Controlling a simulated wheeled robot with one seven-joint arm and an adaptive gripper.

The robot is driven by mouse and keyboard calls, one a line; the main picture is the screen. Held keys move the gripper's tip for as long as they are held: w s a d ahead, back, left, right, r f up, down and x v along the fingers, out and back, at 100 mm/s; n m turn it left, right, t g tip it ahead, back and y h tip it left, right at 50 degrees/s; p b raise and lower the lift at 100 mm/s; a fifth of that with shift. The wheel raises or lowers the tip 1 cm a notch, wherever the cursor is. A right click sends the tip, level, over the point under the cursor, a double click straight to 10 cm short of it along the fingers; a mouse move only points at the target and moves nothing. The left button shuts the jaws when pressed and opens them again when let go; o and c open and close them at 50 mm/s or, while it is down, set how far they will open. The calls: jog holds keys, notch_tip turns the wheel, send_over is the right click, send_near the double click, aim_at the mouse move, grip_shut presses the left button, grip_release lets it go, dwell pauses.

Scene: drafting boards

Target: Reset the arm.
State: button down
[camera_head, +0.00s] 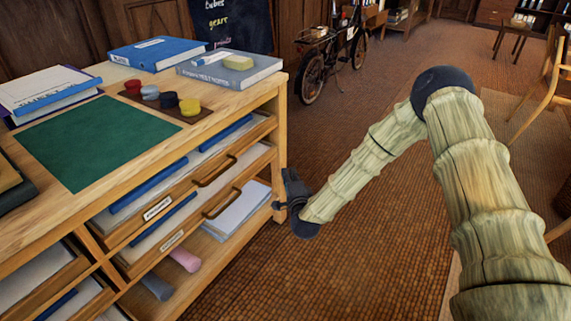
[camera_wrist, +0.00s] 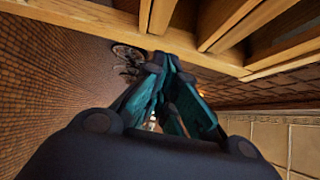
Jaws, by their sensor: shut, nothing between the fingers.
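My arm reaches from the right side of the head view and bends down to the left at its dark elbow. My gripper (camera_head: 283,205) is at the arm's end, close beside the right front edge of the wooden cabinet (camera_head: 283,130). It is below the level of the cabinet top. In the wrist view my gripper (camera_wrist: 164,62) shows two dark teal fingers whose tips come together. It is shut with nothing between the fingers. The cabinet's wooden edge (camera_wrist: 130,18) runs along the top of the wrist view. I cannot tell whether the gripper touches the cabinet.
The cabinet top holds a green mat (camera_head: 95,140), several round coloured pieces on a brown strip (camera_head: 135,95), a blue book (camera_head: 157,54) and a grey book (camera_head: 230,70). A bicycle (camera_head: 325,60) stands at the back. The tiled floor (camera_head: 330,270) around the arm is clear.

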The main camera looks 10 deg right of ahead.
jog(key=s+a+f+n+g+y, duration=0.15)
jog(key=s+f+n+g, duration=0.35)
jog(key=s+f, duration=0.6)
jog(key=s+a+f+n+g+y, duration=0.15)
jog(key=s+f+n+g, duration=0.3)
jog(key=s+f, duration=0.65)
jog(key=s+d+f+n+g+h, duration=0.1)
jog(key=s+d+n+g, duration=0.3)
jog(key=s, duration=1.2)
jog(key=s+d+n+g+h, duration=0.2)
jog(key=s+d+n+g, duration=0.2)
jog(key=s, duration=1.1)
notch_tip(320, 180, up, 31)
jog(key=s+p, duration=0.1)
jog(key=p, duration=3)
jog(key=shift+s, duration=0.15)
jog(key=shift+g, duration=0.25)
